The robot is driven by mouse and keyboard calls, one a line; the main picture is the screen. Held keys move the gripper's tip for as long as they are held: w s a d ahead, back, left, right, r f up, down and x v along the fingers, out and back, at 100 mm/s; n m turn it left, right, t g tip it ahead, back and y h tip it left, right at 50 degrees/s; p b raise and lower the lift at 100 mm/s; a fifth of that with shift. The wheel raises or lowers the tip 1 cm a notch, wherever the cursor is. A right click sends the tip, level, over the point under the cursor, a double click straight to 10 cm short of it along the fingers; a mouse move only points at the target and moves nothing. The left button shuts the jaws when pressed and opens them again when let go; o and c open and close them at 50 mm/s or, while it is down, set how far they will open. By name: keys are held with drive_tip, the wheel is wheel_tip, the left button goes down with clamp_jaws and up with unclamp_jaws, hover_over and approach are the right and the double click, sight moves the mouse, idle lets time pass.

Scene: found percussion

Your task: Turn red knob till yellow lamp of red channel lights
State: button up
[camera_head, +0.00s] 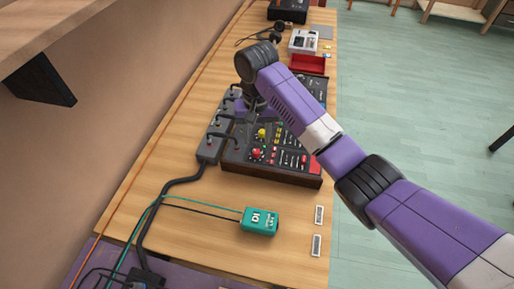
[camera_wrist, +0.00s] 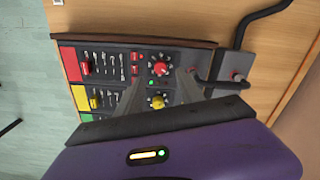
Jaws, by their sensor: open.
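The red knob (camera_wrist: 159,69) sits on a dark control panel (camera_head: 235,157), in the row with a red end label (camera_wrist: 67,60); it also shows in the head view (camera_head: 257,152). My gripper (camera_wrist: 164,80) is open above the panel, its two grey fingers on either side of the space near the red knob. I cannot tell whether they touch it. A yellow knob (camera_wrist: 157,102) sits in the neighbouring row, closer to my gripper body. A small green light (camera_wrist: 151,83) glows between the knobs. Small red marks (camera_wrist: 134,70) show in the red row; no lit yellow lamp is discernible there.
A grey box (camera_head: 210,147) with several black cables runs along the panel's side. A teal DI box (camera_head: 260,221) with a cable lies on the wooden bench (camera_head: 185,225). A red tray (camera_head: 307,64) and other gear stand beyond the panel.

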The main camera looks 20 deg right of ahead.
sight(257, 151)
drive_tip(key=shift+f, duration=3)
clamp_jaws()
